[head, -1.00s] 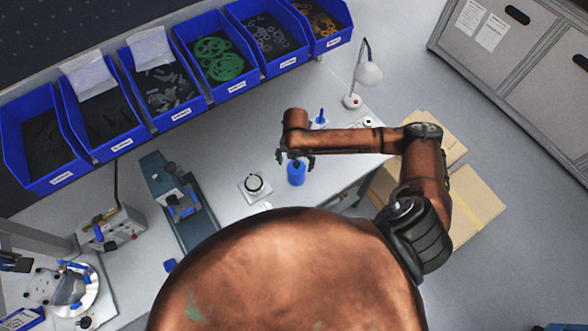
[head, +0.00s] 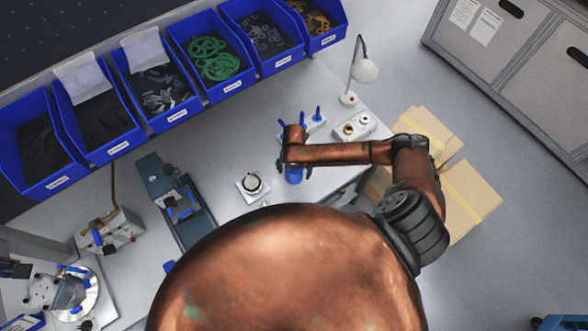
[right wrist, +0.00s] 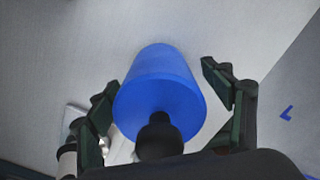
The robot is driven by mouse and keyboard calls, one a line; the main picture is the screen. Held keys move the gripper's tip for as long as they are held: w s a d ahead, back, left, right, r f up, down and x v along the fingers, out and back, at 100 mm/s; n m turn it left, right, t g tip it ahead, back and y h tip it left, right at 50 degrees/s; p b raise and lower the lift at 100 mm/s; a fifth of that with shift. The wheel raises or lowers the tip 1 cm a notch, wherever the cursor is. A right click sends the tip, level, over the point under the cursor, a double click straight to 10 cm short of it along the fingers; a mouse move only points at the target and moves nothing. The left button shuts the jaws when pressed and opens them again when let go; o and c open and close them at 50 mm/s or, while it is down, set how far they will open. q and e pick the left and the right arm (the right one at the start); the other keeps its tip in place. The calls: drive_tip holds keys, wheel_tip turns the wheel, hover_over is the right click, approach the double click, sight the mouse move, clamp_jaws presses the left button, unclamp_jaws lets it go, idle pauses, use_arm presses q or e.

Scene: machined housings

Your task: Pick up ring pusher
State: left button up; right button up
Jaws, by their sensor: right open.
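The ring pusher, which I take to be the blue tapered cylinder with a black knob (right wrist: 160,95), stands on the grey table. In the head view its blue body (head: 294,176) shows just below my right gripper (head: 292,164), which hides its top. In the right wrist view my right gripper (right wrist: 160,78) is open, with one finger on each side of the blue body. A gap shows on the right side; on the left I cannot tell whether the finger touches. My left gripper is not in view.
Blue bins (head: 205,62) line the back. A small white fixture with a dark ring (head: 252,185) lies left of the pusher. Behind are blue pegs (head: 317,114), a white block with rings (head: 354,127) and a lamp (head: 364,72). A press-like device (head: 176,200) stands further left.

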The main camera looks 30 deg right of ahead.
drive_tip(key=shift+c, duration=0.7)
drive_tip(key=c, duration=1.2)
